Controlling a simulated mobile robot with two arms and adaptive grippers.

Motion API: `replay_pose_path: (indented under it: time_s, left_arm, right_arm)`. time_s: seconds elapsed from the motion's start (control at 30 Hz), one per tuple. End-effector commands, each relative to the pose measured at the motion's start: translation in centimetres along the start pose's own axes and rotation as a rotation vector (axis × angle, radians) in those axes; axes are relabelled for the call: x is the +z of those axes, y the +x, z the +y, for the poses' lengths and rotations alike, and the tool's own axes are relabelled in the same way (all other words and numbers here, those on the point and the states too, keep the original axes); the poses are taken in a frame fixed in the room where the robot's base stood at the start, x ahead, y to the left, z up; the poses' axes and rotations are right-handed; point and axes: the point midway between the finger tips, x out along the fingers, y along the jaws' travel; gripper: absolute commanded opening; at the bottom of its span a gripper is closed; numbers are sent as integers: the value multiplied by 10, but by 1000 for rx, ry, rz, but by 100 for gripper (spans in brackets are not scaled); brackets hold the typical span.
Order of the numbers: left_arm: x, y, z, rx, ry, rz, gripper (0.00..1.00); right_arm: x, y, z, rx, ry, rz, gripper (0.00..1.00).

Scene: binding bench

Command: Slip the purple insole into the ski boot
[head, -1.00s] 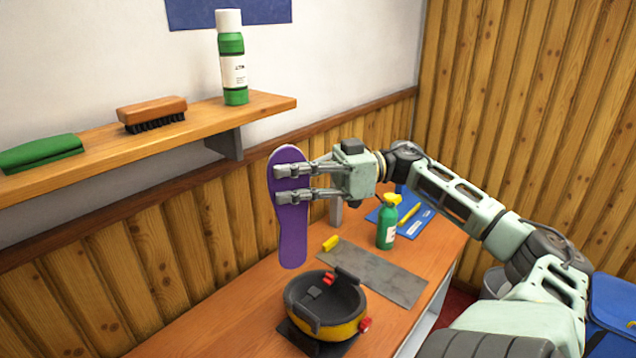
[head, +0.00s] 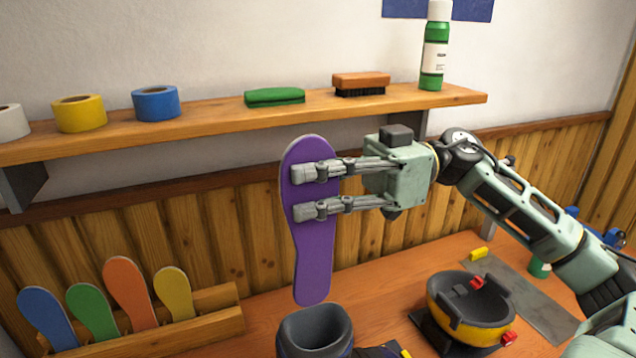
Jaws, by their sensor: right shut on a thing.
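The purple insole (head: 314,250) hangs upright in the head view, its lower tip above a dark boot. My right gripper (head: 312,192) is shut on the purple insole near its upper half, with both fingers across its face. A dark grey boot cuff (head: 315,332) with an open top shows at the bottom edge, below the insole and apart from it; the rest of this boot is out of the picture. My left gripper is not in view.
A wooden rack (head: 205,322) holds blue, green, orange and yellow insoles at the left. A black and yellow bowl-like thing (head: 470,308) stands on the bench at the right. A shelf (head: 230,122) with tapes, brushes and a green bottle (head: 434,60) runs behind the gripper.

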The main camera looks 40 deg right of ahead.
Motion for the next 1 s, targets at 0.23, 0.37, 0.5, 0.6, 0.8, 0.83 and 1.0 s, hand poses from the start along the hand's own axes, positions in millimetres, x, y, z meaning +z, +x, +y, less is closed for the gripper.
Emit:
replay_pose_path:
  time_s: [0.23,0.37,0.5,0.6,0.8,0.83,1.0]
  left_arm:
    - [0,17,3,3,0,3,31]
    - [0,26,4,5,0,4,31]
    - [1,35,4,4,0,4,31]
    - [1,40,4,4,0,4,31]
    - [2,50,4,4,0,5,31]
    - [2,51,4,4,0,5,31]
    - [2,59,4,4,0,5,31]
  right_arm:
    - [20,0,0,0,1,1,0]
    - [31,0,0,0,0,1,0]
    - [42,0,0,0,1,1,0]
    - [49,0,0,0,1,1,0]
    - [65,0,0,0,1,1,0]
    - [68,0,0,0,1,0,0]
    - [81,0,0,1,1,0,0]
